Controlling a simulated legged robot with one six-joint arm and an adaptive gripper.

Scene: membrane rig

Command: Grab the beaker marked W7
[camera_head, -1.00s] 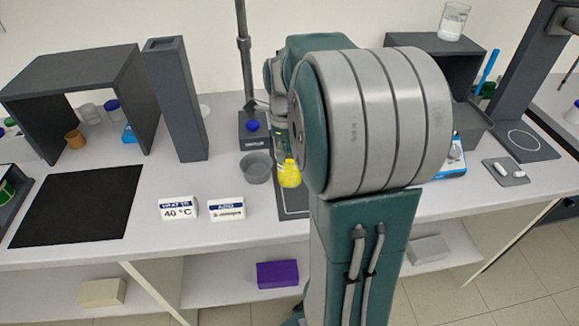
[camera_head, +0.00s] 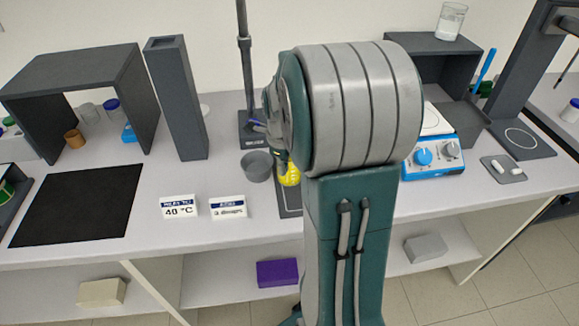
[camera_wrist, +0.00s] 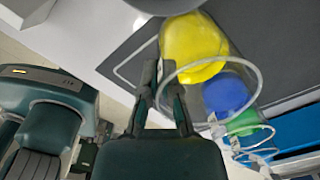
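I cannot read the mark W7 on any vessel. In the wrist view a clear round-rimmed vessel with yellow contents (camera_wrist: 195,48) is just ahead and right of my gripper (camera_wrist: 157,72). Clear-rimmed vessels with blue (camera_wrist: 228,94) and green (camera_wrist: 243,124) contents are beside it, further right. In the head view the yellow vessel (camera_head: 290,175) is partly hidden behind my arm, beside a grey bowl (camera_head: 257,166). My gripper is mostly hidden there.
A stand with a tall rod (camera_head: 244,65) rises behind the grey bowl. A blue hotplate (camera_head: 432,157) is to the right, and a tall grey column (camera_head: 176,100) to the left. Two label cards (camera_head: 180,206) are at the front. A glass beaker (camera_head: 452,22) stands on a dark shelf.

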